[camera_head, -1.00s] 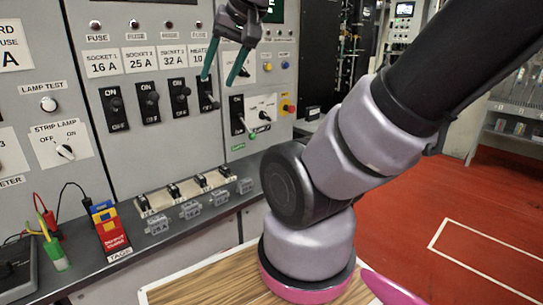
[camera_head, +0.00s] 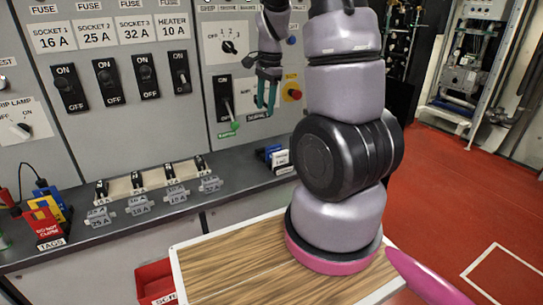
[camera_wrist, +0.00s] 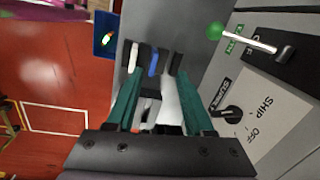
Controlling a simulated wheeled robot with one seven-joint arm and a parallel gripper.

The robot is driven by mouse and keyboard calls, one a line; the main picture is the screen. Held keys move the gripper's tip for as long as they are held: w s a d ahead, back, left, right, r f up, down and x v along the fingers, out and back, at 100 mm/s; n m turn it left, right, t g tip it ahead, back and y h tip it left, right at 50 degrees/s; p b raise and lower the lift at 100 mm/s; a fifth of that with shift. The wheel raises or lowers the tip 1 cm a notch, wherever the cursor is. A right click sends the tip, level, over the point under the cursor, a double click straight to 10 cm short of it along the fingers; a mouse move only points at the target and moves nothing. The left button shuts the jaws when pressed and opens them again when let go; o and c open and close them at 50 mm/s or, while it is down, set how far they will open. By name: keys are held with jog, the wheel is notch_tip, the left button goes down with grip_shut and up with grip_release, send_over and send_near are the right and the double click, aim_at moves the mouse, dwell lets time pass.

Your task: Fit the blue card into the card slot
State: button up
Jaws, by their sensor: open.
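My gripper (camera_head: 267,100) is open and empty in front of the panel, with teal fingers pointing down. In the wrist view its fingers (camera_wrist: 157,95) spread above a small group of upright pieces. A thin blue piece, likely the blue card (camera_wrist: 153,62), stands between dark pieces there, apart from the fingertips. The head view shows blue, dark and white pieces (camera_head: 276,157) at the right end of the ledge, below my gripper. I cannot clearly make out the card slot.
The panel carries a row of black breaker switches (camera_head: 107,81) and a green-tipped lever (camera_head: 227,110). Tags (camera_head: 48,222) and several grey clips (camera_head: 139,205) lie on the ledge (camera_head: 105,231). A red bin (camera_head: 155,282) sits below. The wooden top (camera_head: 230,258) is clear.

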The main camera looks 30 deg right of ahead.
jog(key=m+g, duration=0.1)
jog(key=m, duration=0.1)
send_over(273, 146)
notch_tip(273, 146, down, 6)
jog(key=shift+h, duration=0.4)
jog(key=f, duration=0.4)
jog(key=shift+s+d+f, duration=0.25)
jog(key=shift+d+f, duration=0.05)
jog(key=f, duration=0.6)
jog(key=shift+w+a+f, duration=0.2)
jog(key=shift+w, duration=0.1)
grip_shut()
